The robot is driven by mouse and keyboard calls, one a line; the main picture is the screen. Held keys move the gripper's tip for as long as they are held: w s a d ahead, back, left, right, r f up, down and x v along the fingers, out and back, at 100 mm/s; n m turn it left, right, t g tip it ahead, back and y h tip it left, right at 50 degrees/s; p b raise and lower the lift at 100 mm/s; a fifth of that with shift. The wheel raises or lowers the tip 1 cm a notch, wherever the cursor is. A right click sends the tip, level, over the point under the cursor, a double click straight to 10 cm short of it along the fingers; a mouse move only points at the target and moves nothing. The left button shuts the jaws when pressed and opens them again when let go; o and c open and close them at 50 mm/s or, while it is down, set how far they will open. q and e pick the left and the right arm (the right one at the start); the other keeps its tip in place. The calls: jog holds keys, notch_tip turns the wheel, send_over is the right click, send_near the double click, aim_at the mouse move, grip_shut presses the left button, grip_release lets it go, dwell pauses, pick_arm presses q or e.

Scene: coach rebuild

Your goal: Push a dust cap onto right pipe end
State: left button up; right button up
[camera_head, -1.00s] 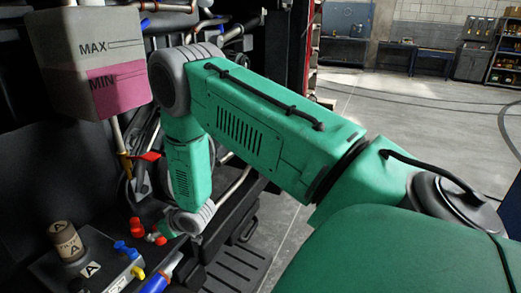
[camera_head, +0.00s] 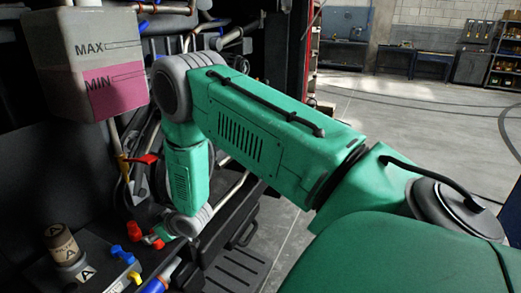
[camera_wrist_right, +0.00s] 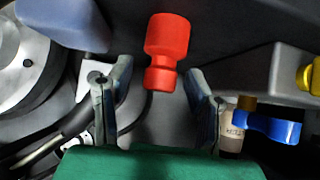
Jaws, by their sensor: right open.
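A red dust cap (camera_wrist_right: 167,52) stands up between the fingers of my right gripper (camera_wrist_right: 158,74) in the right wrist view. The fingers are spread, with a gap on each side of the cap. In the head view, red caps (camera_head: 134,230) show beside the lower end of my right arm, whose gripper is mostly hidden there. A blue cap (camera_head: 122,254) and a yellow cap (camera_head: 136,277) sit nearby; they also seem to show in the wrist view. Several pipes (camera_head: 232,37) run behind my arm; I cannot tell which is the right pipe end. My left gripper is out of view.
A reservoir tank (camera_head: 95,62) marked MAX and MIN hangs at upper left. A red-handled valve (camera_head: 143,158) is below it. A brown labelled cylinder (camera_head: 62,244) stands at lower left. A black step (camera_head: 237,268) lies at the bottom. The workshop floor (camera_head: 400,115) is open at right.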

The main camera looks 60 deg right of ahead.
jog(key=shift+d, duration=0.2)
jog(key=shift+d+f, duration=0.15)
jog(key=shift+d, duration=0.1)
grip_shut()
jog(key=shift+a, duration=0.3)
jog(key=shift+a+r+p, duration=0.15)
jog(key=shift+r+p, duration=0.3)
jog(key=shift+r, duration=0.2)
jog(key=r+p, duration=0.3)
jog(key=r, duration=0.1)
jog(key=shift+d, duration=0.35)
jog(key=shift+a+r+p, duration=0.15)
jog(key=shift+r+p, duration=0.3)
jog(key=shift+r, duration=0.05)
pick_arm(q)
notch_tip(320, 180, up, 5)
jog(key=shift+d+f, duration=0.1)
pick_arm(e)
jog(key=shift+a, duration=0.1)
